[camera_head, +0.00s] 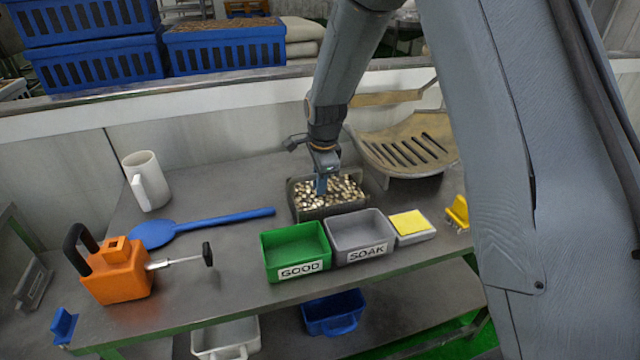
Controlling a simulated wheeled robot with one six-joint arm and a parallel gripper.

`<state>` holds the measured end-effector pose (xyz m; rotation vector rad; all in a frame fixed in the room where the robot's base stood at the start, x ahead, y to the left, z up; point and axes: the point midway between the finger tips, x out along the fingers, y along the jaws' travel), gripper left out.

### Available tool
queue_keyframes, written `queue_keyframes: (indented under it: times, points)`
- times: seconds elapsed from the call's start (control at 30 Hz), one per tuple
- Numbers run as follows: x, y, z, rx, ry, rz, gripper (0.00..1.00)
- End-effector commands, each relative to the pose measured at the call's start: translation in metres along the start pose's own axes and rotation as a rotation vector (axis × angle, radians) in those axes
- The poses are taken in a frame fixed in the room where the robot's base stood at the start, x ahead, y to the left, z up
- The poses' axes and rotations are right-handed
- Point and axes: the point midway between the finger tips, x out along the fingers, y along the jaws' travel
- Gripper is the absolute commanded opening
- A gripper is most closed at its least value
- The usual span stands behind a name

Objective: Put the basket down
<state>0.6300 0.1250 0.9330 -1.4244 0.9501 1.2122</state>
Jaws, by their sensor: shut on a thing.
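A dark rectangular basket (322,212) full of pale and brown beans or nuts is at the middle of the grey bench, behind the green and grey bins. My gripper (321,186) reaches down from above, its blue fingertips over the basket's middle and among its contents. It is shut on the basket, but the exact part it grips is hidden. The basket looks level. I cannot tell whether its bottom touches the bench.
A green GOOD bin (296,270) and grey SOAK bin (361,253) stand close in front. A slotted chute (408,146) is behind right. A blue paddle (200,226), orange tool (115,273) and white jug (147,181) are left. Some bench left of the basket is clear.

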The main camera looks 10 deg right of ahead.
Motion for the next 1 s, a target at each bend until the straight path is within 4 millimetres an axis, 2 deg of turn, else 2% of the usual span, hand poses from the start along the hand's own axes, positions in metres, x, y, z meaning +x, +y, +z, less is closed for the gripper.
queue_keyframes:
  times: [0.33, 0.37, 0.47, 0.77, 1.0]
  points:
    - [0.003, 0.000, -0.001, -0.001, 0.000, -0.002, 0.00]
    - [0.004, 0.000, -0.001, -0.001, 0.000, -0.001, 0.17]
    - [0.003, 0.000, -0.001, 0.000, 0.000, -0.001, 0.32]
    - [0.002, 0.000, -0.001, 0.000, 0.000, -0.001, 0.32]
    - [-0.017, -0.001, -0.001, 0.000, 0.000, -0.004, 0.32]
